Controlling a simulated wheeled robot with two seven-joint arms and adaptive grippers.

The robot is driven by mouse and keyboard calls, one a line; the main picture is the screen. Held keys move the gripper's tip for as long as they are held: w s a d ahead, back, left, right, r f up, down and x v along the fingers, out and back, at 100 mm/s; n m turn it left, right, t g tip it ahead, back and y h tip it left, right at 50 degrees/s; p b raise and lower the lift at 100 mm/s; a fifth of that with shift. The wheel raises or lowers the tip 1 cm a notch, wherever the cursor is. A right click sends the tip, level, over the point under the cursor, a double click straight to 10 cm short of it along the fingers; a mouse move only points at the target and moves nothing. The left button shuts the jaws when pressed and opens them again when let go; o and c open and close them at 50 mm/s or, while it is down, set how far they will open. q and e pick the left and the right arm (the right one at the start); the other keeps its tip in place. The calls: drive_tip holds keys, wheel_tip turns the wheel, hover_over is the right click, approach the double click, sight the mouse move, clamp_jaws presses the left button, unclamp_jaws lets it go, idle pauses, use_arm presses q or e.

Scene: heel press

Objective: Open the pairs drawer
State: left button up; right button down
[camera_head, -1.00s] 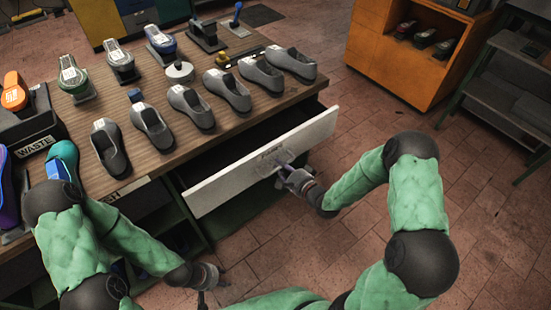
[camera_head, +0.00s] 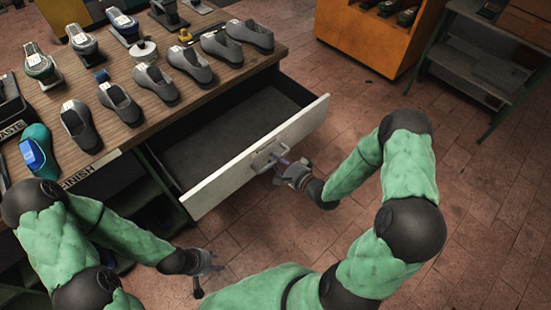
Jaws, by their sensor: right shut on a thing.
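The pairs drawer (camera_head: 237,183) has a white front and sticks out from under the wooden workbench (camera_head: 135,134). Its dark inside (camera_head: 225,128) shows and looks empty. My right gripper (camera_head: 281,169) is at the middle of the drawer front and is shut on the drawer handle (camera_head: 268,155). The fingertips partly hide the handle. My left gripper (camera_head: 207,277) hangs low at the left, in front of the bench and apart from the drawer. Its fingers look spread, with nothing seen between them.
An orange cabinet (camera_head: 366,40) and a grey shelf (camera_head: 480,62) stand at the back right. The tiled floor (camera_head: 490,190) right of the drawer is clear.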

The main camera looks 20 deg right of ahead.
drive_tip(key=c, duration=1.1)
unclamp_jaws()
drive_tip(key=v, duration=1.2)
drive_tip(key=w+a+f+n+g, duration=0.2)
drive_tip(key=a+f+n+g, duration=0.15)
drive_tip(key=f, duration=0.45)
drive_tip(key=s+a+f+n+g+h, duration=0.1)
drive_tip(key=s+a+f+n+g, duration=0.7)
drive_tip(key=a, duration=0.5)
drive_tip(key=s+f+g, duration=0.2)
drive_tip(key=s, duration=0.1)
drive_tip(key=shift+s+f+g, duration=0.25)
drive_tip(key=shift+f+g, duration=0.05)
drive_tip(key=shift+g, duration=0.05)
